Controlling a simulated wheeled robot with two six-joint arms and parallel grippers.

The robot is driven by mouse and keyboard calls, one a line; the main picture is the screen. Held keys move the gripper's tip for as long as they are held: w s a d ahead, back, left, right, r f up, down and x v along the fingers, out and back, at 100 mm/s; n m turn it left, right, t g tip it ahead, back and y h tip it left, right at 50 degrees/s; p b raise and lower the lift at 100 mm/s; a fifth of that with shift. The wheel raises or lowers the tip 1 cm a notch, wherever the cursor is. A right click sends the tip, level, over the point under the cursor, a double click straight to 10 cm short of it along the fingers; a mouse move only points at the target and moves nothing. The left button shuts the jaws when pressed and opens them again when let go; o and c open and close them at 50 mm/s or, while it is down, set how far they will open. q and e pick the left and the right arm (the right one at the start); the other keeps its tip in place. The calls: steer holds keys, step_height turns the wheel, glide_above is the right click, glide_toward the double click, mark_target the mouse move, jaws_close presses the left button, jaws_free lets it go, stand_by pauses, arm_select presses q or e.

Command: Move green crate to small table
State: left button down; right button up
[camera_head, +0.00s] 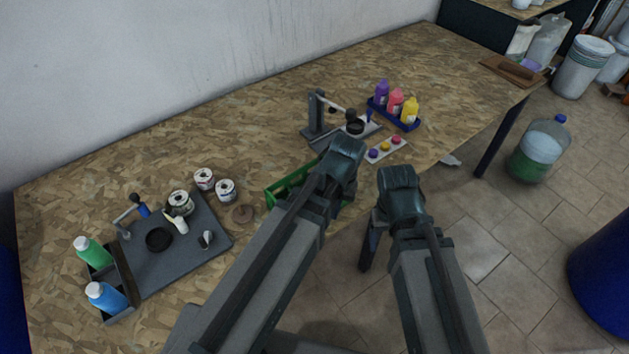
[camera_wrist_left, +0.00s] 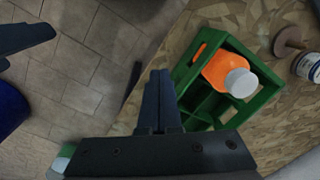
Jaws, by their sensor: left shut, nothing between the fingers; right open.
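The green crate (camera_head: 284,190) stands on the wood-chip table near its front edge, partly hidden behind my left arm. In the left wrist view the crate (camera_wrist_left: 194,70) has compartments, and an orange bottle with a white cap (camera_wrist_left: 222,75) is in it. My left gripper (camera_wrist_left: 158,78) is shut and empty beside the crate; whether it touches the rim is unclear. In the head view my left gripper (camera_head: 345,155) is mostly hidden by its wrist. My right gripper (camera_head: 398,185) is open, off the table's front edge. I cannot identify the small table.
A grey tray (camera_head: 205,220) with bottles and jars lies left of the crate. A stand (camera_head: 318,120), a blue bottle rack (camera_head: 390,115) and a paint strip (camera_head: 385,150) are behind and right. A jug (camera_head: 538,150) and blue drum (camera_head: 605,265) stand on the floor at right.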

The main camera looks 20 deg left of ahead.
mark_target(301, 182)
arm_select(q)
steer(key=w+a+r+n+h+p, duration=0.1)
steer(key=w+a+r+n+p, duration=0.15)
steer(key=w+a+n, duration=0.9)
steer(key=shift+m, duration=0.55)
steer(key=f+b, duration=0.3)
steer(key=w+a+f+b, duration=0.1)
steer(key=f+b, duration=0.6)
steer(key=b, duration=0.1)
steer(key=shift+w+a+f, duration=0.15)
steer(key=shift+w+a, duration=0.1)
steer(key=shift+w, duration=0.05)
steer(key=s+d, duration=0.2)
steer(key=d, duration=0.1)
steer(key=shift+s+r+p, duration=0.2)
steer(key=shift+r+p, duration=0.15)
steer(key=shift+r, duration=0.05)
steer(key=shift+d, duration=0.1)
